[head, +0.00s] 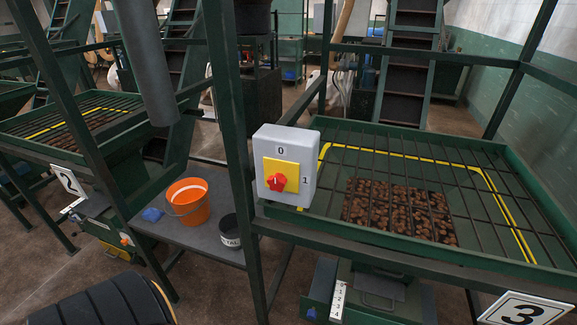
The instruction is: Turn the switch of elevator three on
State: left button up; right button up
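The switch is a light grey box (285,150) on a green frame post, with a yellow plate (290,178) and a red knob (276,183). A 0 is printed above the plate and a 1 to its right. The knob is too small to tell for sure which mark it points at. The sign with the number 3 (524,311) is at the bottom right, below the green grated hopper (370,135) beside the switch. Neither of my grippers is in view, and nothing touches the switch.
Brown pieces (400,208) lie under the hopper's grate. An orange bucket (188,203) and a dark can (230,230) stand on a grey table left of the switch. A number 2 sign (68,180) marks another hopper. A dark ribbed object (100,302) fills the lower left.

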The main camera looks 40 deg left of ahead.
aim_at(276, 182)
jog(key=j+u, duration=0.1)
jog(key=u, duration=1.05)
jog(key=k+j, duration=0.05)
